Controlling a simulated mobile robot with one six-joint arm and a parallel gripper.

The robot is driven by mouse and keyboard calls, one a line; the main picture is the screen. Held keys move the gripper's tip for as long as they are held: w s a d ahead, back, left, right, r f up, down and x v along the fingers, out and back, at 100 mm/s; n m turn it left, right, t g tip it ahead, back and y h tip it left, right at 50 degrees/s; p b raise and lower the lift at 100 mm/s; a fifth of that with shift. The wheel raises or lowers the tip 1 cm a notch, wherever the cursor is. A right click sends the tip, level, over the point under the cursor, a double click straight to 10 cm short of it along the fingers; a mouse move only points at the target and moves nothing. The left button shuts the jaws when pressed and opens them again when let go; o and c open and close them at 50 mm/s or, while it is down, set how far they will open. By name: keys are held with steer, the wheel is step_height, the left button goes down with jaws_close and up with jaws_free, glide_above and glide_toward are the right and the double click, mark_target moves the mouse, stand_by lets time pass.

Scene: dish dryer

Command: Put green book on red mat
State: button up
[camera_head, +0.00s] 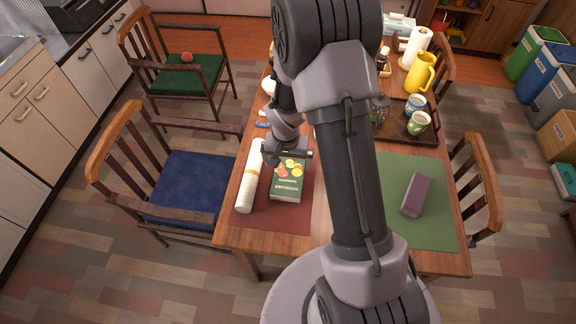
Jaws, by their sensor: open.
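The green book (286,190), with red and yellow fruit on its cover, is over the right part of the red mat (270,219). It looks to be lying flat there. My gripper (287,156) is open above the book's far end, and its fingers cover part of that end. I cannot tell whether the fingers touch the book. A long white cylinder (249,180), like a stack of cups, lies on the mat just left of the book.
A green mat (429,229) with a purple case (415,195) is on the right. Behind it, a brown tray (395,124) holds cups (418,122), with a yellow pitcher (421,73) farther back. Chairs flank the wooden table. My arm hides the table's middle.

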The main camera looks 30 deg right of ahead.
steer(key=s+a+r+t, duration=0.1)
steer(key=s+a+r, duration=0.2)
steer(key=r, duration=0.8)
steer(key=s+a+r+t, duration=0.1)
steer(key=s+a+r, duration=0.2)
steer(key=r, duration=0.8)
steer(key=s+a+r+n+t+y, duration=0.1)
steer(key=s+a+r, duration=0.2)
steer(key=s, duration=0.4)
steer(key=s+a+r+n+t+y, duration=0.1)
steer(key=s+a+r+y, duration=0.1)
steer(key=s+a+r, duration=0.2)
step_height(320, 180, up, 2)
steer(key=s, duration=0.3)
steer(key=shift+d+f+b, duration=0.1)
steer(key=shift+f+b, duration=0.2)
steer(key=shift+b, duration=0.1)
